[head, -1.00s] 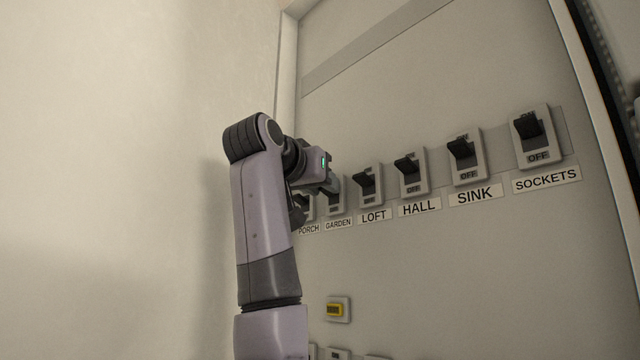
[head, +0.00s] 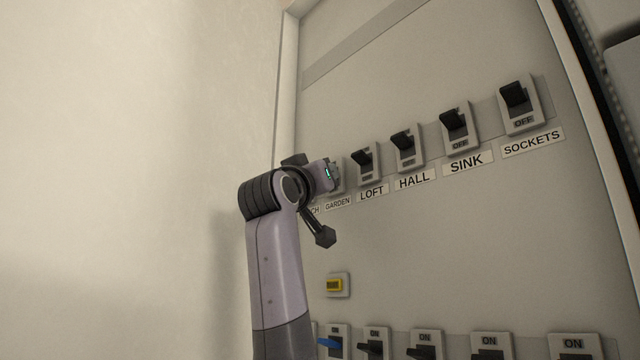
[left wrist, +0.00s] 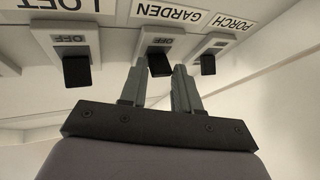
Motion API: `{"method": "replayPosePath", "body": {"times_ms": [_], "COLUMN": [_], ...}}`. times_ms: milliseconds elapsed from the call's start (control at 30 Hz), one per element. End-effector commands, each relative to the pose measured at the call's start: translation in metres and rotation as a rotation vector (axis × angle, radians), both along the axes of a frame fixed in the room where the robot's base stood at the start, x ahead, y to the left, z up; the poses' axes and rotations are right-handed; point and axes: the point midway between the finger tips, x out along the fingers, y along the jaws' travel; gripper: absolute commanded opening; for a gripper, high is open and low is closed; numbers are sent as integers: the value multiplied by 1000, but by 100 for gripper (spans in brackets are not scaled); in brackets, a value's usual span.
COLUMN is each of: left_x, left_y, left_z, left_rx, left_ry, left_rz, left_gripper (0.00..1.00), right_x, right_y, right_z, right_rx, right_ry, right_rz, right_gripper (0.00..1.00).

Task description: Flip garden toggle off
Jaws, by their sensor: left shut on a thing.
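The garden toggle (left wrist: 159,66) is a black lever on a pale switch plate above the GARDEN label (head: 338,203). In the upside-down left wrist view its OFF mark shows and the lever sits at the plate's upper end, like the loft toggle (left wrist: 76,71). My left gripper (left wrist: 160,82) has its two fingers on either side of the garden lever and is shut on it. In the head view my left gripper (head: 335,176) hides most of the garden switch. My right gripper is in neither view.
The loft (head: 366,160), hall (head: 405,146), sink (head: 456,124) and sockets (head: 518,100) toggles stand in a row to the right, levers up. The porch toggle (left wrist: 208,65) is close on the other side. Below are a yellow button (head: 334,285) and another switch row.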

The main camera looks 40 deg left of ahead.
Motion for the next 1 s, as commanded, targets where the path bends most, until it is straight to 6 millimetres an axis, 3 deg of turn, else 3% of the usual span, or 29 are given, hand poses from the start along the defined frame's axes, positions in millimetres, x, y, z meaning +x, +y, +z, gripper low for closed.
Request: {"method": "replayPosePath", "body": {"times_ms": [400, 967, 1000], "left_x": [3, 3, 3], "left_y": [0, 0, 0], "left_z": [-8, -9, -9], "left_rx": [-18, -20, -20], "left_ry": [-213, -251, -251], "left_rz": [1, 1, 1], "left_gripper": [1, 1, 35], "right_x": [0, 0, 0], "right_y": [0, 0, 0], "right_z": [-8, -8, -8], "right_rx": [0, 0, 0], "right_ry": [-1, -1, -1], "right_rz": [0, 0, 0], "right_gripper": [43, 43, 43]}}
